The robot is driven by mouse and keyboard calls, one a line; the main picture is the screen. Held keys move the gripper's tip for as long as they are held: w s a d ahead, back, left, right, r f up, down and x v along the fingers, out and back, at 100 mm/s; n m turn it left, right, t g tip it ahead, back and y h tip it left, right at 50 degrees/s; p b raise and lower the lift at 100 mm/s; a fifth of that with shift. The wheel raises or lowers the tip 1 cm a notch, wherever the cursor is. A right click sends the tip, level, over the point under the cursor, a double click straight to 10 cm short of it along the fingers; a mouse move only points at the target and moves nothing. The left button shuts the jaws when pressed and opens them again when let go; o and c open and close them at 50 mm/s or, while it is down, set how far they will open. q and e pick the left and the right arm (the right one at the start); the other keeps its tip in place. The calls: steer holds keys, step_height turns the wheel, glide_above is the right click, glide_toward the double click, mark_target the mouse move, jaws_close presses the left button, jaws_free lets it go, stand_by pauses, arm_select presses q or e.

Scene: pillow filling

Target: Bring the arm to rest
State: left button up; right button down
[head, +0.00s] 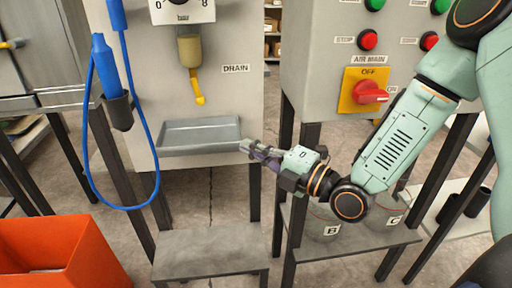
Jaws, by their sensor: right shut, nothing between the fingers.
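My right arm (405,135) comes in from the upper right and bends at a dark round joint low in the view. Its wrist points up and to the left. My right gripper (246,146) is shut and empty. It appears in front of the gap at the right end of a grey tray, and I cannot tell whether it touches anything. My left gripper is not in view.
A grey cabinet carries a yellow drain spout (198,88) above a grey tray (200,134). A blue hose (158,150) loops at left. An orange bin (60,255) stands lower left. A red AIR MAIN switch (370,92) and buttons are at right. Pots sit on a low shelf (350,242).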

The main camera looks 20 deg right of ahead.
steer(key=shift+s+d+f, duration=0.15)
steer(key=shift+f, duration=0.05)
stand_by(0.4)
